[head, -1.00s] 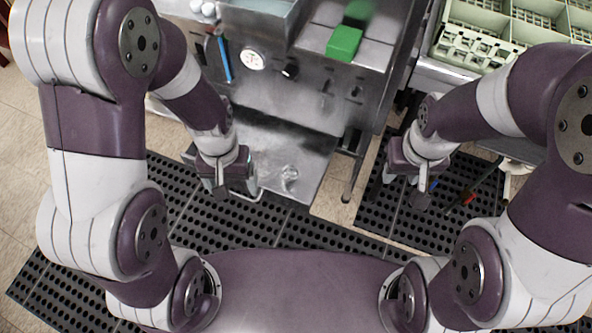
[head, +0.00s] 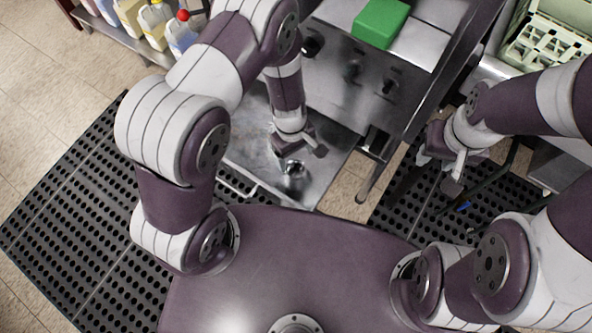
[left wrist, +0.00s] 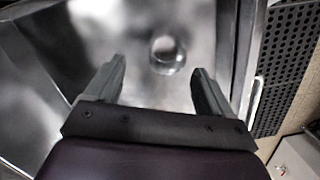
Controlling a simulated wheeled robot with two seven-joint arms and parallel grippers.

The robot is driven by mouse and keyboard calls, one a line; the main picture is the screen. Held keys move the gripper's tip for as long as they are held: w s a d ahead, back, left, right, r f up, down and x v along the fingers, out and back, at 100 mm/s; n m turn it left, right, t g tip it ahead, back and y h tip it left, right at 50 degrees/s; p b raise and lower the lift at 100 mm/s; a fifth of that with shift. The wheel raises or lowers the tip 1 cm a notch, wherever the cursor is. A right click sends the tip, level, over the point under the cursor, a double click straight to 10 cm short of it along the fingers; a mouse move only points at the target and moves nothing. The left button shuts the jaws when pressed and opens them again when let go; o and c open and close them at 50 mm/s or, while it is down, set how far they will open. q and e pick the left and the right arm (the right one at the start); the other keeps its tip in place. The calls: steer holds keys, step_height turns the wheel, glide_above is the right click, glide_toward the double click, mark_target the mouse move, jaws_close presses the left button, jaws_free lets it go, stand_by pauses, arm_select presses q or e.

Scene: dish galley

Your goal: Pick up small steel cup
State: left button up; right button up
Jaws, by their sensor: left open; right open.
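The small steel cup (head: 294,169) stands on a flat, shiny steel surface (head: 249,150) low in front of the machine. In the left wrist view the cup (left wrist: 167,55) is a round, shiny shape just beyond the fingertips, between their lines. My left gripper (head: 297,143) is above and just behind the cup in the head view. It is open, with its two fingers (left wrist: 159,70) apart and nothing between them. My right gripper (head: 449,167) is open and empty, well to the right, over the black floor mat.
A green block (head: 380,22) lies on top of the steel machine (head: 375,75). A pale dish rack (head: 545,45) is at the upper right. Several bottles stand on a low shelf (head: 118,40) at the upper left. Black perforated mats (head: 75,200) cover the floor.

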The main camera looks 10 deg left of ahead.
mark_target(296, 174)
arm_select(q)
steer(key=f+b, duration=0.1)
steer(key=f, duration=0.1)
steer(key=s+f+b, duration=0.1)
steer(key=f+b, duration=0.1)
steer(key=f, duration=0.1)
steer(key=shift+s+f, duration=0.15)
steer(key=shift+f, duration=0.35)
steer(key=shift+r, duration=0.1)
steer(key=c, duration=1)
